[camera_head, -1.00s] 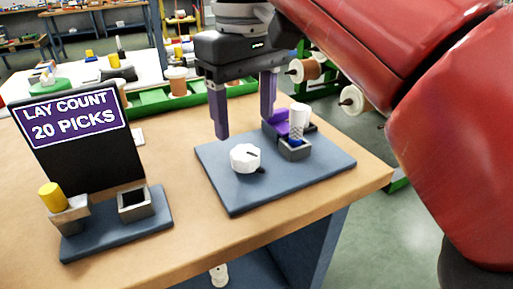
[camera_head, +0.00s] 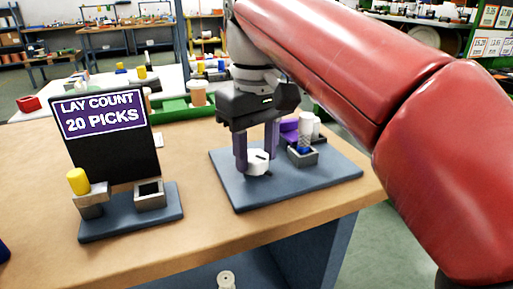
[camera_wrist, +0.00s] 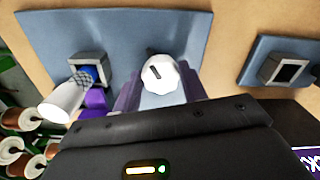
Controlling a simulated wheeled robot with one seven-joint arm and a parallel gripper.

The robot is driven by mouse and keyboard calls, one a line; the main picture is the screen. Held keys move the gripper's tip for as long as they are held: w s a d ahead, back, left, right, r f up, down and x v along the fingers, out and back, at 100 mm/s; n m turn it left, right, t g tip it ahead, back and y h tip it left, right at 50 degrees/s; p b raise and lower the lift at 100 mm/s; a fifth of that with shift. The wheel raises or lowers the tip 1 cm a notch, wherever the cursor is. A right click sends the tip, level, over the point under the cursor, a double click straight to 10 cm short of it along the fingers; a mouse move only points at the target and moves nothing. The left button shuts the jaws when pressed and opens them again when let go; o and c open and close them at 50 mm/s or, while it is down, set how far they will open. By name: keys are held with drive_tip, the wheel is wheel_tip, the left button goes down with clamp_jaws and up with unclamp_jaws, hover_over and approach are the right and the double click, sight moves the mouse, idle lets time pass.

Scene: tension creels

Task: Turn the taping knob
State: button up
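The white faceted taping knob (camera_head: 257,162) stands on the right blue-grey base plate (camera_head: 330,173). It has a dark pointer mark on top. My gripper (camera_head: 257,158) points down over it, with one purple finger on each side. In the wrist view the knob (camera_wrist: 163,76) sits between the fingertips (camera_wrist: 162,88), which appear to press on its sides. The exact contact is small and partly hidden by the fingers.
Bare wooden tabletop (camera_head: 200,215) lies between.

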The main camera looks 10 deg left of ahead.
drive_tip(key=shift+c, duration=0.9)
drive_tip(key=shift+r+m+p, duration=0.2)
drive_tip(key=shift+m+p, duration=0.1)
drive_tip(key=shift+p, duration=0.25)
drive_tip(key=m, duration=0.3)
drive_tip(key=shift+f, duration=0.15)
drive_tip(key=o, duration=1)
